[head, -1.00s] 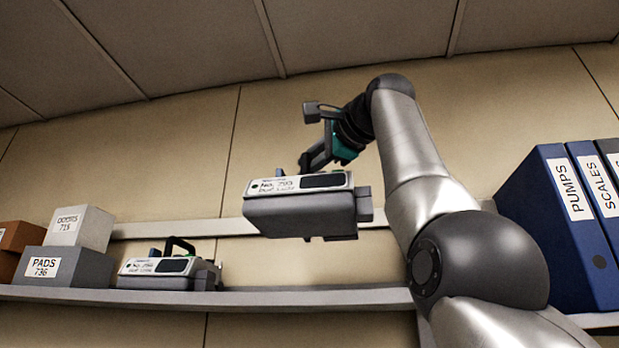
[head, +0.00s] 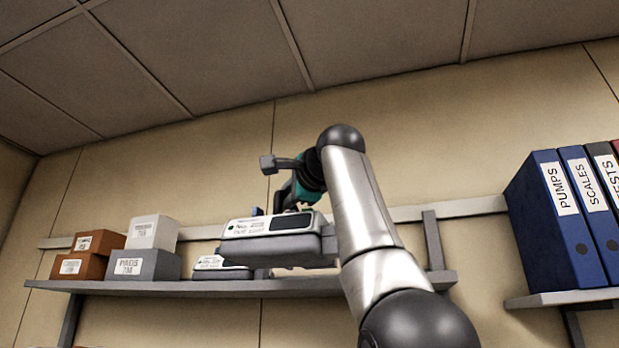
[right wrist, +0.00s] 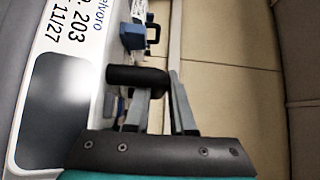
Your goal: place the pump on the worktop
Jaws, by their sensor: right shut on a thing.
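A grey and white pump (head: 270,245) with a dark screen and a printed label hangs level in the head view, in front of the wall shelf. My right gripper (head: 292,203) is above it, shut on its handle. In the right wrist view the pump's labelled face (right wrist: 65,75) fills the left side, and its dark handle (right wrist: 138,77) lies at the gripper fingers. A second pump (head: 207,263) stands on the shelf, partly hidden behind the held one. My left gripper is not in view. No worktop shows in either view.
The shelf (head: 150,287) also bears a grey box (head: 145,265), a white box (head: 152,232) and brown boxes (head: 83,266) at the left. Blue binders (head: 548,225) stand on another shelf (head: 575,297) at the right. The wall above is bare.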

